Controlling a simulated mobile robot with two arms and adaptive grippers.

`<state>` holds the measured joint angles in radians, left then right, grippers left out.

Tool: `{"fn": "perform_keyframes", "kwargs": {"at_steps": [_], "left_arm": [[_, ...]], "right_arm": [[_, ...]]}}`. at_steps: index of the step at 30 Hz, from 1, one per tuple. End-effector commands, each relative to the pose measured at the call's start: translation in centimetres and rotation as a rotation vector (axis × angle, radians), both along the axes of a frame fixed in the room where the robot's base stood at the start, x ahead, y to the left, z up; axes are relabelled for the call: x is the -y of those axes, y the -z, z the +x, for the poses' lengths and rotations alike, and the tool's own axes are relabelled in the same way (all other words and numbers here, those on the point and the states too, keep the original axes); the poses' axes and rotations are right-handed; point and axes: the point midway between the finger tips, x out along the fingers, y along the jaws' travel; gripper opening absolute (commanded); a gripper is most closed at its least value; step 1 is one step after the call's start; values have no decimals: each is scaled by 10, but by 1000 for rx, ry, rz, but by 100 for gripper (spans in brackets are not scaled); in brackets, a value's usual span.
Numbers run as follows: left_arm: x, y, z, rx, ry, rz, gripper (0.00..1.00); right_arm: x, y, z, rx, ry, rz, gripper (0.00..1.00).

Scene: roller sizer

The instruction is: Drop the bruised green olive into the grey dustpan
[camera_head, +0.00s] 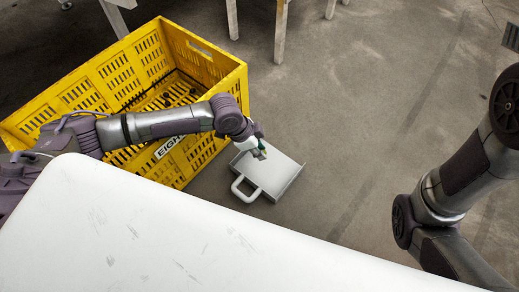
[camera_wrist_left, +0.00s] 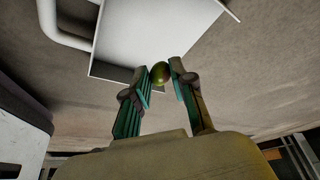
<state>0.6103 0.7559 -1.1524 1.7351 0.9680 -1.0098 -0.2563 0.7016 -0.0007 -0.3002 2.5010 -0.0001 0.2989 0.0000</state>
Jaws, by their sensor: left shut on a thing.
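In the left wrist view my left gripper (camera_wrist_left: 161,76) is shut on the green olive (camera_wrist_left: 160,72), which shows a brownish patch. The dustpan (camera_wrist_left: 150,35) shows beyond the fingertips there, with the olive in front of its edge. The olive is too small to make out clearly in the head view. My right arm is at the right of the head view; its gripper is out of view.
A yellow crate (camera_head: 208,62) stands on the floor left of the dustpan, under my left arm. A white surface (camera_head: 180,240) with scuffs fills the near left. Pale legs (camera_head: 281,30) stand at the back. The floor right of the dustpan is clear.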

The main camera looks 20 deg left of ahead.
Motion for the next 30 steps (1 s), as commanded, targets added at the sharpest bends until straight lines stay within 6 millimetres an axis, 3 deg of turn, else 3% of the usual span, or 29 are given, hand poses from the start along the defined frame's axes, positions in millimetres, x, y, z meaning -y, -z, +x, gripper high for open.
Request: {"fn": "perform_keyframes", "kwargs": {"at_steps": [8,9,14,24,30], "left_arm": [[0,0,0,0,0,0,13],[0,0,0,0,0,0,28],[0,0,0,0,0,0,54],[-1,-2,0,0,0,-1,54],[-10,-27,-4,3,-1,-1,54]], "right_arm": [[0,1,0,0,0,-1,100],[0,1,0,0,0,-1,100],[0,1,0,0,0,-1,100],[0,1,2,-5,2,0,100],[0,1,1,-3,1,-1,100]]}}
